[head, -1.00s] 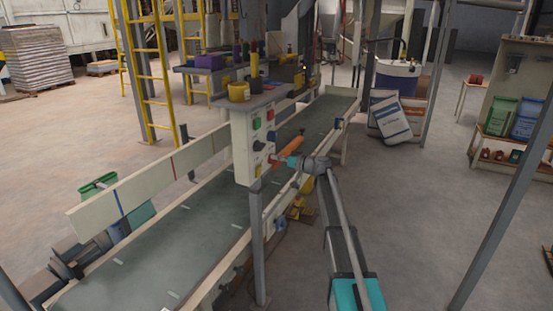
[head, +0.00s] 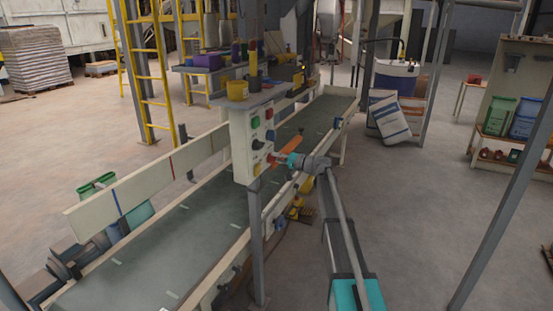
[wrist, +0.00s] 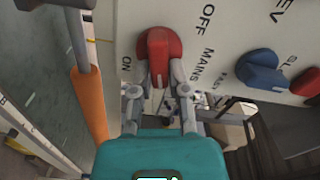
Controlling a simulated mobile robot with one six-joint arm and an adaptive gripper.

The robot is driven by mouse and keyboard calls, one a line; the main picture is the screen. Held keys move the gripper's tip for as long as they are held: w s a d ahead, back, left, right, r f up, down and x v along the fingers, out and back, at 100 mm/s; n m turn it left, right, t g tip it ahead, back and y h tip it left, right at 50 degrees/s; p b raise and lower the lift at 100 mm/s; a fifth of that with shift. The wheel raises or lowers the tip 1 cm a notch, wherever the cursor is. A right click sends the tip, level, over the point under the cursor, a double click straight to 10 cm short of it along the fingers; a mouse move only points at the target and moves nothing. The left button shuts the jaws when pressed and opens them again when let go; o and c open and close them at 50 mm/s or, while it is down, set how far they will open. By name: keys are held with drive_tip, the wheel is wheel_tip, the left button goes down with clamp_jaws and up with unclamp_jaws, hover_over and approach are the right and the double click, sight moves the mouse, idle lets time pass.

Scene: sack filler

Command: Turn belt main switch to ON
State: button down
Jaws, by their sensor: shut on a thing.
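The red mains switch (wrist: 158,48) is on the pale panel (wrist: 222,45) in the wrist view, with the words ON, OFF and MAINS printed around it. My gripper (wrist: 160,82) is shut on the red switch, one finger on each side. The switch's long end points toward my gripper; which label it is set at I cannot tell for certain. In the head view the panel is the side of the control box (head: 239,145) above the belt, and my gripper (head: 278,159) reaches its lower right part. The switch is hardly visible there.
A blue knob (wrist: 262,75) sits on the panel right of the switch. An orange grip on a rod (wrist: 88,105) is close left of my gripper. The conveyor belt (head: 190,235) runs behind the box. Open floor (head: 430,215) lies to the right.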

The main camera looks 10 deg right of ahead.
drive_tip(key=shift+w+a+m, duration=0.1)
drive_tip(key=shift+w+m, duration=0.05)
drive_tip(key=shift+m, duration=0.65)
drive_tip(key=shift+w+a+m, duration=0.1)
drive_tip(key=shift+w+m, duration=0.05)
drive_tip(key=shift+m, duration=0.65)
drive_tip(key=c, duration=0.8)
unclamp_jaws()
drive_tip(key=shift+s, duration=0.1)
drive_tip(key=shift+o, duration=0.9)
drive_tip(key=shift+f, duration=0.1)
drive_tip(key=shift+s+d, duration=0.1)
drive_tip(key=shift+d, duration=0.05)
